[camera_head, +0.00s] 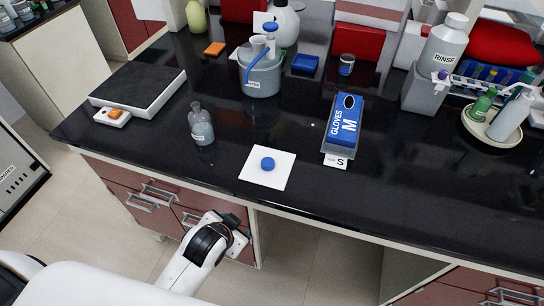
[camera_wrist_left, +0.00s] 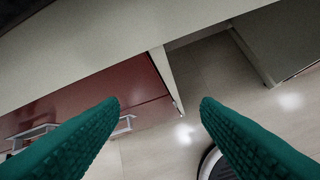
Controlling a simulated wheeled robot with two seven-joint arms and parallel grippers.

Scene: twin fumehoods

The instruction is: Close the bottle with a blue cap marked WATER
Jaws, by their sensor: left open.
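A small grey glass bottle (camera_head: 201,125) with an open narrow neck stands upright on the black bench, left of centre. The label on its front is too small to read. A round blue cap (camera_head: 267,164) lies on a white square sheet (camera_head: 252,174) near the bench's front edge, right of the bottle. My left gripper (camera_head: 240,236) is below the bench edge, in front of the drawers, apart from bottle and cap. In the left wrist view its two green fingers (camera_wrist_left: 160,104) are spread with nothing between them. My right gripper is not in view.
A blue glove box (camera_head: 345,118) stands right of the sheet. A grey container with blue tubing (camera_head: 260,78) stands behind the bottle. A flat black-topped device (camera_head: 138,87) is at left. The bench's front edge (camera_head: 330,225) lies above my left gripper. Black bench around the sheet is clear.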

